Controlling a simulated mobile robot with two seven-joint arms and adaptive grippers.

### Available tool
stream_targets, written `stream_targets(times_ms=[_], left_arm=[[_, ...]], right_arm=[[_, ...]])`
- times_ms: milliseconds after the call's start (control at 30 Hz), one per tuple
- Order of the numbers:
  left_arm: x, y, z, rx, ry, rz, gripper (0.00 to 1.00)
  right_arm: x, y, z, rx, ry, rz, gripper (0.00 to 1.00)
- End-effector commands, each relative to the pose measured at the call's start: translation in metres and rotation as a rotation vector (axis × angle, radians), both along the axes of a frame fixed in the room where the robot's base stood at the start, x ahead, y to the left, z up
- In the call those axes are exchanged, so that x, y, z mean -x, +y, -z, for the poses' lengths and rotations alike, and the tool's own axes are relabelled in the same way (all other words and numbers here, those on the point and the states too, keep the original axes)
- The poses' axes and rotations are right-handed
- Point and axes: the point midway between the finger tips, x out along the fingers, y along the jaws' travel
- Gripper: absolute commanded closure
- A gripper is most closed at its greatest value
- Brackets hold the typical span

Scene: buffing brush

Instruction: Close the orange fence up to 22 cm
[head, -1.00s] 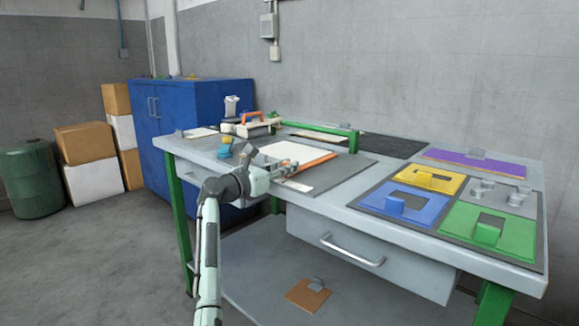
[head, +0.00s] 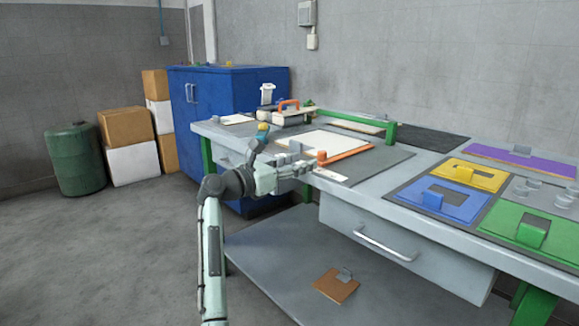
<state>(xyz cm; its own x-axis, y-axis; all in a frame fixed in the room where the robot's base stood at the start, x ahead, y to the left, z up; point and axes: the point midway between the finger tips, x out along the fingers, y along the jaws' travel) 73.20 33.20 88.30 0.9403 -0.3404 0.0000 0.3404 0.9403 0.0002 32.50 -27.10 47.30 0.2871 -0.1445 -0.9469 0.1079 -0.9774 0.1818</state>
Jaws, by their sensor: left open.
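The orange fence (head: 349,153) is a slim bar with a round orange knob at its near left end. It lies across the grey board (head: 372,166) on the workbench, along the near edge of a pale sheet (head: 325,143). A white strip (head: 331,175), perhaps the scale, lies by its near end; its marks are too small to read. My left gripper (head: 308,168) is open, just left of the knob and close to it. I cannot tell whether they touch. My right gripper is not in view.
A green rail (head: 350,119) stands behind the sheet. A brush-like tool with an orange handle (head: 289,104) sits at the back left. Blue (head: 440,198), yellow (head: 471,174) and green (head: 525,225) plates cover the right side. A drawer handle (head: 386,244) juts out in front.

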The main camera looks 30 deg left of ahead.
Motion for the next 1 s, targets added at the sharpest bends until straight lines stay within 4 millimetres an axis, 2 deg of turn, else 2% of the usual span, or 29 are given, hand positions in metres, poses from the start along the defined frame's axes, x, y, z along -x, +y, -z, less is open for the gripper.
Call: stream_targets(times_ms=[100, 300, 833, 933, 1000], left_arm=[[0.019, 0.007, 0.000, 0.000, 0.000, 0.000, 0.57], [0.033, 0.012, 0.000, -0.001, 0.000, 0.000, 0.57], [0.034, 0.012, 0.001, -0.005, 0.001, 0.000, 0.57], [0.036, 0.009, 0.018, -0.081, 0.021, 0.000, 0.57], [0.041, 0.003, 0.046, -0.215, 0.051, 0.006, 0.57]], right_arm=[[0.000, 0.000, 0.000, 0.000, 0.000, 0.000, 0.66], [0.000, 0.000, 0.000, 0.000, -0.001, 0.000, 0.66], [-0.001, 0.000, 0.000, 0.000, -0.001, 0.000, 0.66], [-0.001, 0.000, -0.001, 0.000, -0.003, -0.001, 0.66], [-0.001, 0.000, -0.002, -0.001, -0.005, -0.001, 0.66]])
